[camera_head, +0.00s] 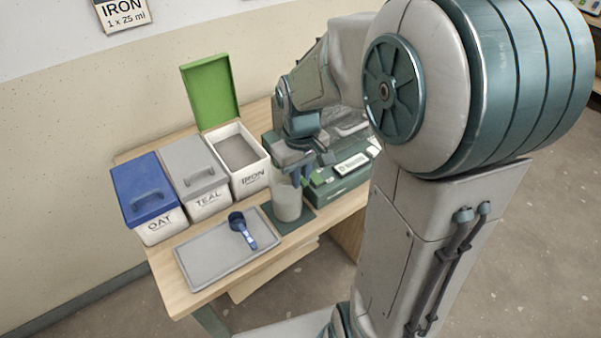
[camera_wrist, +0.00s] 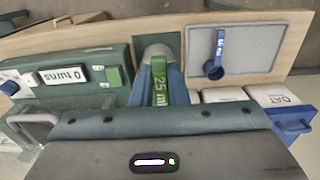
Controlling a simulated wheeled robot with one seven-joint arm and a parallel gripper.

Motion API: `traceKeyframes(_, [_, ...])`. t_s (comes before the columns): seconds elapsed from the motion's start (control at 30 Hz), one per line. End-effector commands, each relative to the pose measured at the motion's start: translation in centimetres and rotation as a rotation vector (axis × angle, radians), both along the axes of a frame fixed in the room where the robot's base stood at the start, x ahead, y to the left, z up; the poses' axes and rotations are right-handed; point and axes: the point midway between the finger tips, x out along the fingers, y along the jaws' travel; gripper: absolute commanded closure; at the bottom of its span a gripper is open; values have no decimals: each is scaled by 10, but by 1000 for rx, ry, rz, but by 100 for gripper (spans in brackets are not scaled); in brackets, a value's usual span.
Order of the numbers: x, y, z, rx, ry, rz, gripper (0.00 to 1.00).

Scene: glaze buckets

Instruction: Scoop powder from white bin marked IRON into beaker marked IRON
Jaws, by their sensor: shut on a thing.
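The white bin marked IRON (camera_head: 250,178) stands open with grey powder inside, its green lid (camera_head: 210,92) raised at the back. A pale beaker (camera_head: 287,204) stands on a dark green mat (camera_head: 301,219) in front of it; I see no marking on it. My gripper (camera_head: 301,178) is just above the beaker, pointing down. In the wrist view my gripper (camera_wrist: 161,88) is shut on the green handle of a scoop marked 25 ml (camera_wrist: 160,82). The beaker (camera_wrist: 157,50) shows just beyond the handle. The scoop's bowl is hidden, so I cannot tell what it holds.
A blue scoop (camera_head: 241,229) lies on a grey tray (camera_head: 205,262). Closed bins marked OAT (camera_head: 159,228) and TEAL (camera_head: 209,203) stand left of the IRON bin. A green device (camera_head: 340,187) stands right of the beaker. A wall sign (camera_head: 123,12) reads IRON 1 x 25 ml.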

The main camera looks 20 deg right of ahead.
Motion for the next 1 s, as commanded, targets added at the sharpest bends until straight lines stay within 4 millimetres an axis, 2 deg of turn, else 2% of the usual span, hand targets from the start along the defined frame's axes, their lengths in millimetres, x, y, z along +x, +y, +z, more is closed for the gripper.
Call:
traceKeyframes(0.43, [0,0,-30,0,1,-2,100])
traceKeyframes(0.57, [1,-3,-23,113,39,-10,100])
traceKeyframes(1.0, [3,-8,-22,618,203,-9,100])
